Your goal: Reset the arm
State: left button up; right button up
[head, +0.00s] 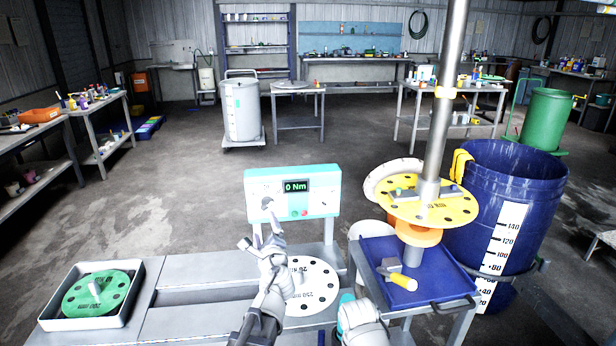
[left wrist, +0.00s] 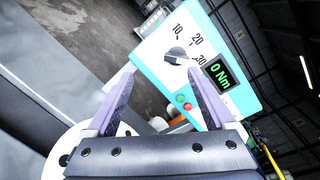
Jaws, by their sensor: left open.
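My left gripper (head: 260,230) reaches up from the bottom middle of the head view, in front of the white and teal torque panel (head: 335,205). Its two fingers are spread and nothing shows between them. In the left wrist view my left gripper (left wrist: 160,82) is open, with the panel (left wrist: 165,50), its dial and its "0 Nm" display beyond the fingertips. A pale rounded part of my right arm (head: 360,318) shows at the bottom of the head view. My right gripper is not visible.
A white disc (head: 318,290) lies on the bench beside my left arm. A green disc (head: 98,292) sits in a tray at left. At right, a yellow disc (head: 430,210) surrounds the metal column (head: 447,90), above a blue tray (head: 440,265) holding a yellow-handled tool. A blue drum (head: 520,180) stands beyond.

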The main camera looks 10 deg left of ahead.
pick_arm(q)
jog(key=s+d+f+n+g+p, duration=0.3)
jog(key=s+d+f+n+g, duration=0.2)
jog(key=s+f+n+g, duration=0.65)
jog(key=s+d+f+n+g+h+p, duration=0.1)
jog(key=s+d+n+g+h, duration=0.1)
jog(key=s+d, duration=0.3)
jog(key=s+d+f+n+g+h+p, duration=0.1)
jog(key=s+d, duration=0.4)
jog(key=s, duration=0.6)
jog(key=shift+d+f+n+g+h, duration=0.15)
jog(key=shift+f+n+g+h, duration=0.25)
jog(key=shift+n+g+h, duration=0.65)
